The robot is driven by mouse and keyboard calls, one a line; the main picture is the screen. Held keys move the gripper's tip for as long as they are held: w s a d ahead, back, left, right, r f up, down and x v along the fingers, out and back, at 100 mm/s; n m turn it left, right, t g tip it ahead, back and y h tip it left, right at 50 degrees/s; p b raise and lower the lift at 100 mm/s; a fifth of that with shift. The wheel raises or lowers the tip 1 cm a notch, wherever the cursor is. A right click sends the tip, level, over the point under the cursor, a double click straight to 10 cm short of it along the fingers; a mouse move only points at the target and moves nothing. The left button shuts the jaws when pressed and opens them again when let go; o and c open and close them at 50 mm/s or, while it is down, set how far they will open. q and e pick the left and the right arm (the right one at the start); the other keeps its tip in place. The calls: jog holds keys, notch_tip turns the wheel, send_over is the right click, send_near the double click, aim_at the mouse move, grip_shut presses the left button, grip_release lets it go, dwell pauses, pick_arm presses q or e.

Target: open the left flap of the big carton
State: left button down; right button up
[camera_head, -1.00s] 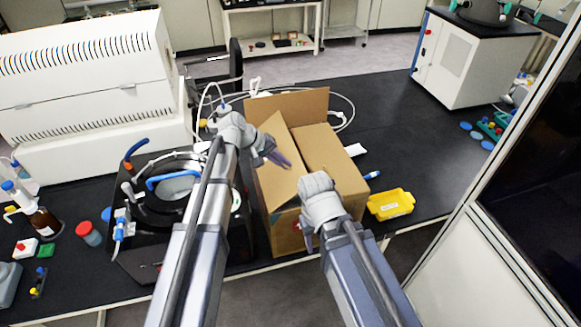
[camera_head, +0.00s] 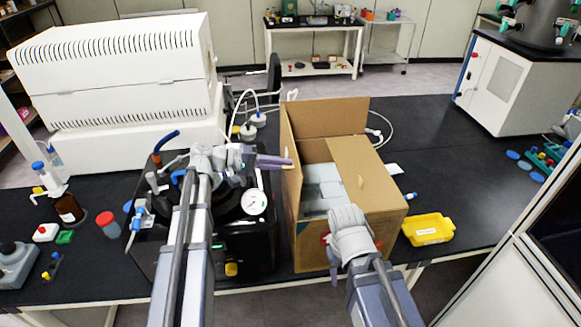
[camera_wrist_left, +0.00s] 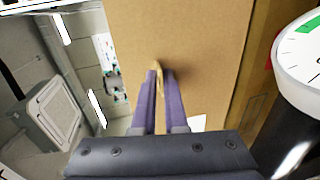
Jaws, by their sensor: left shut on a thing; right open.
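The big carton (camera_head: 318,241) stands on the black bench. Its left flap (camera_head: 290,135) stands roughly upright at the left side, seen nearly edge-on. In the left wrist view the flap (camera_wrist_left: 185,35) is a broad brown panel. My left gripper (camera_head: 288,161) is at the flap's outer face, its purple fingers (camera_wrist_left: 158,80) shut on a small tan tab. The right flap (camera_head: 368,178) lies over the right half of the opening and has a similar tab. The back flap (camera_head: 330,116) stands up. My right gripper (camera_head: 334,262) is open at the carton's front, partly hidden by its wrist.
Pale grey-white boxes (camera_head: 322,185) show inside the carton. A black apparatus with a round gauge (camera_head: 256,201) stands close left of the carton, beneath my left arm. A yellow tray (camera_head: 428,229) lies to the right. The bench further right is mostly clear.

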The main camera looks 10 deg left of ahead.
pick_arm(q)
jog(key=shift+s+a+f, duration=0.3)
jog(key=shift+a+f, duration=0.05)
jog(key=shift+a, duration=0.2)
jog(key=c, duration=1)
grip_release()
jog(key=shift+a+r, duration=0.1)
jog(key=shift+a, duration=0.05)
jog(key=p+v, duration=0.1)
jog(key=v, duration=0.6)
jog(key=shift+s+a+p, duration=0.1)
jog(key=shift+a+p, duration=0.1)
jog(key=shift+p, duration=0.15)
